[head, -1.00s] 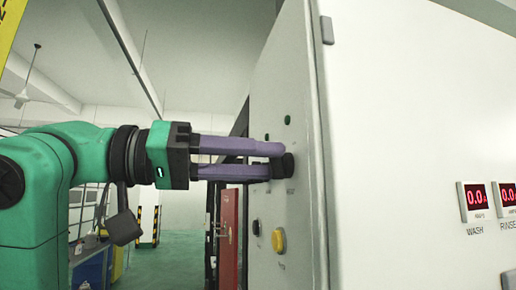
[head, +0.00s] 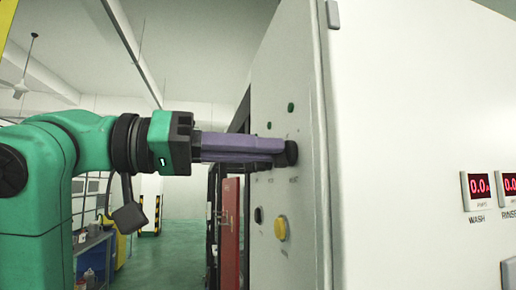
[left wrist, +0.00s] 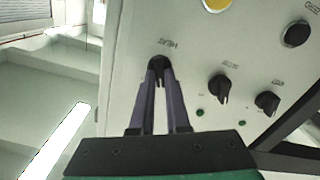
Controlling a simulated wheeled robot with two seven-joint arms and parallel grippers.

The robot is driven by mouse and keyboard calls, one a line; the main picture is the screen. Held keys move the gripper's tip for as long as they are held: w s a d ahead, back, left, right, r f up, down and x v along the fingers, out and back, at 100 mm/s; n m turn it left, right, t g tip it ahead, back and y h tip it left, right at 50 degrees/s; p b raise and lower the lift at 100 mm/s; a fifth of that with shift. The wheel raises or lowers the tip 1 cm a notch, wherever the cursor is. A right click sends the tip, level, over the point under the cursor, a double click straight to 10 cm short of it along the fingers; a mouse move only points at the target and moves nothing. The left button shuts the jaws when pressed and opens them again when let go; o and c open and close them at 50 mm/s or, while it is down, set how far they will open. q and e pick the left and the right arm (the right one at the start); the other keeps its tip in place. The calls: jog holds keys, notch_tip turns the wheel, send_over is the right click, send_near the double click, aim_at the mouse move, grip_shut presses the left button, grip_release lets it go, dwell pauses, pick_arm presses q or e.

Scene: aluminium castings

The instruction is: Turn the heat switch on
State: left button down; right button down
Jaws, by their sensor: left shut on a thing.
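The heat switch is a black round knob (head: 291,152) on the side panel of the white cabinet. It also shows in the left wrist view (left wrist: 158,63), between my fingertips and below a small label that I see upside down. My left gripper (head: 277,152) comes in from the left with its purple fingers shut on the knob. In the left wrist view the fingertips (left wrist: 159,73) lie on both sides of the knob. The fingers hide part of it, and I cannot tell its pointer position. My right gripper is not in view.
Two more black knobs (left wrist: 220,88) (left wrist: 267,102) sit beside the held one. The panel also has a yellow button (head: 280,230), a black button (head: 258,215) and green lamps (head: 291,107). Red displays (head: 479,187) are on the cabinet front. A red door (head: 231,225) stands behind the panel.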

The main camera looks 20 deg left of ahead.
pick_arm(q)
jog(key=m+p, duration=0.1)
jog(key=m, duration=0.9)
jog(key=shift+s, duration=0.15)
jog(key=shift+d+m, duration=0.1)
jog(key=shift+m, duration=0.3)
jog(key=c, duration=0.9)
grip_release()
